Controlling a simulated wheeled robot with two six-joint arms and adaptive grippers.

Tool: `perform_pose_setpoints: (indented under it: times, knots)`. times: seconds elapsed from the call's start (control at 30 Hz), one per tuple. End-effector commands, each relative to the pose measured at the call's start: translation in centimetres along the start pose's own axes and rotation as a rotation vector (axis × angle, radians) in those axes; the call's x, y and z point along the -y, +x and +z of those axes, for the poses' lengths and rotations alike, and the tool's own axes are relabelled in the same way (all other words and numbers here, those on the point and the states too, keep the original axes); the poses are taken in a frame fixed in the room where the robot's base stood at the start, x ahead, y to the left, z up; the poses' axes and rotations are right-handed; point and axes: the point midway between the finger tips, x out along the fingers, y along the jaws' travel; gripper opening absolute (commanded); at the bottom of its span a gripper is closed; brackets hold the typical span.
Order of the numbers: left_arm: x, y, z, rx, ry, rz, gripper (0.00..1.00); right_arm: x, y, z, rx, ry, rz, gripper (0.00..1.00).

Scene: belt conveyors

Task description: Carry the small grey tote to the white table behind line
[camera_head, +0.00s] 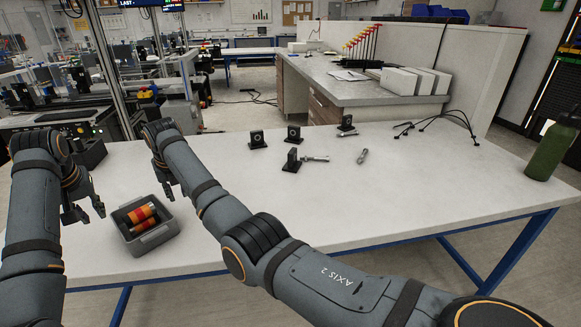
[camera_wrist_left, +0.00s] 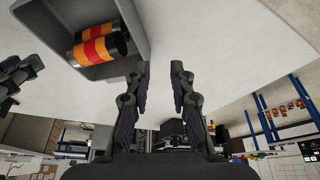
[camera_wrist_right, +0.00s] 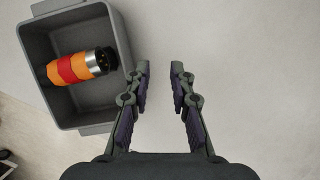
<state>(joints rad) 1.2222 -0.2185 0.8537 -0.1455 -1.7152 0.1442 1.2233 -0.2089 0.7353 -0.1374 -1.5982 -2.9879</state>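The small grey tote (camera_head: 150,240) stands on the white table near its front left edge. It holds cylinders with orange, red and black bands (camera_head: 140,215). My left gripper (camera_head: 86,214) is open and empty, just left of the tote. My right gripper (camera_head: 168,192) is open and empty, above and beside the tote's right side. The tote shows at the upper left of the left wrist view (camera_wrist_left: 135,25) and at the left of the right wrist view (camera_wrist_right: 122,40). Neither gripper touches it in the wrist views.
The white table (camera_head: 330,205) has small black brackets (camera_head: 257,139), metal parts (camera_head: 362,156), black cables (camera_head: 440,122) and a green bottle (camera_head: 552,150) towards its back and right. Its middle front is clear. A counter (camera_head: 350,92) with white boxes stands behind.

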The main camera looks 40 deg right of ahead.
Motion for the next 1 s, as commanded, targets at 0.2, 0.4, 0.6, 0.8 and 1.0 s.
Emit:
perform_pose_setpoints:
  times: [0.2,0.4,0.6,0.8,1.0]
  knots:
    - [-0.1,-5.3,-0.1,-0.004,0.001,0.001,0.23,0.0,0.0,0.0,0.000,0.000,0.000,0.23]
    - [-0.1,-7.8,0.0,0.000,0.001,0.001,0.23,0.0,0.0,0.0,0.000,0.000,0.000,0.23]
    - [-0.1,-8.2,0.0,0.001,0.001,0.001,0.23,0.0,-0.1,0.0,0.000,0.000,0.000,0.23]
    - [-0.1,-8.2,0.0,0.000,0.001,0.001,0.23,0.0,-3.1,0.1,0.005,0.000,0.001,0.23]
    - [-0.1,-8.2,0.0,0.000,0.001,0.001,0.23,0.0,-8.1,0.1,0.005,0.001,0.000,0.23]
